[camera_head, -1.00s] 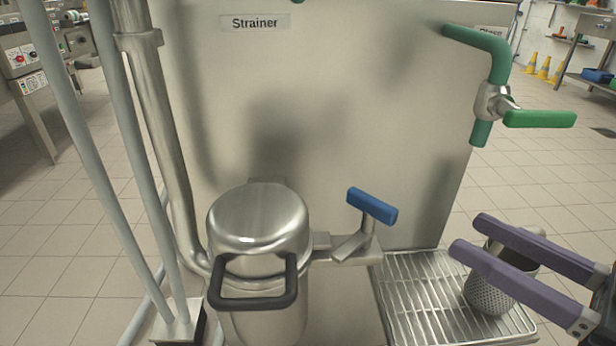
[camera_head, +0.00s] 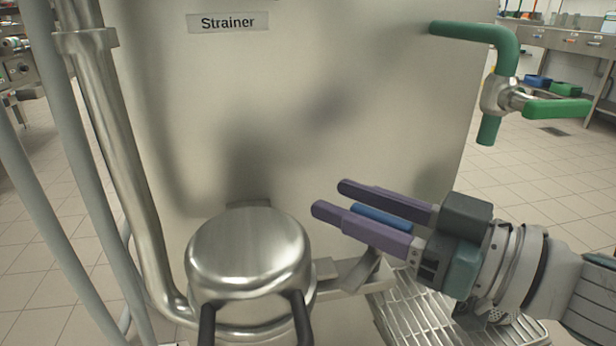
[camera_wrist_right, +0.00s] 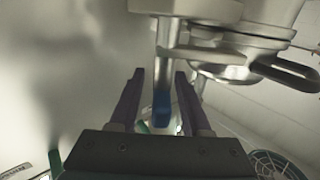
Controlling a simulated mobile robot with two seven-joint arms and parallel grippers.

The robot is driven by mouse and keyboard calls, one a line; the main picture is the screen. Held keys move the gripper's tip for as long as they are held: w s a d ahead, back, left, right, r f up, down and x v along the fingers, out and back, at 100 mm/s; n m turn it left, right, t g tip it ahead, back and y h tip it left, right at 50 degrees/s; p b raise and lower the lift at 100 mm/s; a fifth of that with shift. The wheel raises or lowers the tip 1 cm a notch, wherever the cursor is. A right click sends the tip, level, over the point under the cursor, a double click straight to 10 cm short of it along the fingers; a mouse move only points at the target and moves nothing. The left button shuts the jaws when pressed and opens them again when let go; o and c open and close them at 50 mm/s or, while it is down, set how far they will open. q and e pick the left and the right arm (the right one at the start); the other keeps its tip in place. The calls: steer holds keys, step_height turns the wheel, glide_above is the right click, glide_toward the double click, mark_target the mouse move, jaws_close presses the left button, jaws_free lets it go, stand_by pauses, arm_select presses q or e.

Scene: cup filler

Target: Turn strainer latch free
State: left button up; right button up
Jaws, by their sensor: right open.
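The strainer is a steel pot with a domed lid (camera_head: 250,250) and a black looped handle (camera_head: 300,318), under the "Strainer" label. The latch's blue handle (camera_head: 382,215) sits to the right of the lid, partly hidden by my right gripper (camera_head: 332,198). My right gripper is open, with its two purple fingers on either side of the blue handle. In the right wrist view, the blue handle (camera_wrist_right: 162,108) lies between the fingers, with visible gaps. Whether either finger touches it is unclear. My left gripper is not in view.
A green-handled tap (camera_head: 555,108) juts out at the upper right. A slatted drip tray (camera_head: 415,312) lies below my right arm, with a mesh basket mostly hidden there. Steel and grey pipes (camera_head: 110,150) stand on the left. A flat steel panel (camera_head: 300,110) backs everything.

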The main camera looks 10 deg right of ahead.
jaws_close()
stand_by(0.3)
stand_by(0.3)
